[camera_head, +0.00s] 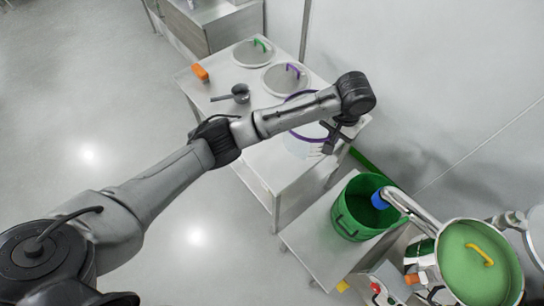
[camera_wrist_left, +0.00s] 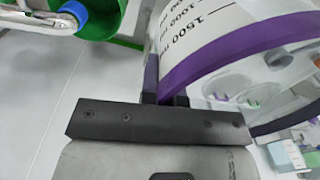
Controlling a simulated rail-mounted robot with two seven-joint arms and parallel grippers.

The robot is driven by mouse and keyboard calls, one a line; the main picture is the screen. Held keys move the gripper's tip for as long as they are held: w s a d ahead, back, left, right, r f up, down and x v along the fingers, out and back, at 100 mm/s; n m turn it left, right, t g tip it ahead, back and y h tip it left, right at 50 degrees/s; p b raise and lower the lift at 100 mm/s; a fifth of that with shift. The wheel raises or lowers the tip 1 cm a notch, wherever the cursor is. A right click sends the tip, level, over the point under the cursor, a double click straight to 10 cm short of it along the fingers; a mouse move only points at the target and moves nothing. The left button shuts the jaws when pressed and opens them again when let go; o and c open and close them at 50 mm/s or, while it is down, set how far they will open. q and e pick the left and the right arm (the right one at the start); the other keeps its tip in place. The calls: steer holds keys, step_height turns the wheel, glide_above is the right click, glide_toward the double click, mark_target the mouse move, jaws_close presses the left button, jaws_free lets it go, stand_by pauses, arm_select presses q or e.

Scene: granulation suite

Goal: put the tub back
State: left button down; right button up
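The clear tub (camera_head: 303,146) with a purple rim is at the right end of the steel table, partly hidden behind my left forearm. In the left wrist view the tub (camera_wrist_left: 215,38) fills the upper right, with its purple rim and volume marks showing. My left gripper (camera_head: 333,140) is at the right side of the tub's rim. In the wrist view its two fingers (camera_wrist_left: 166,98) sit close on either side of the purple rim and look shut on it. I cannot tell whether the tub's base touches the table. My right gripper is not in view.
The steel table (camera_head: 262,168) holds a green-handled lid (camera_head: 252,52), a purple-handled lid (camera_head: 285,78), a grey scoop (camera_head: 238,94) and an orange block (camera_head: 200,73). A green bucket (camera_head: 350,222) stands on a lower steel surface, beside a machine with a green top (camera_head: 470,275). The floor at left is clear.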

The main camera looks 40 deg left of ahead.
arm_select(q)
step_height(320, 180, down, 11)
steer(key=shift+n, duration=0.3)
steer(key=shift+s+a+f+b, duration=0.15)
steer(key=shift+a+f+b, duration=0.1)
steer(key=shift+a+f, duration=2.65)
steer(key=shift+s+a+f+b, duration=0.1)
steer(key=shift+a+f+b, duration=0.1)
steer(key=shift+a+f, duration=2.65)
steer(key=shift+a, duration=0.1)
steer(key=c, duration=1.4)
jaws_free()
steer(key=shift+o, duration=0.2)
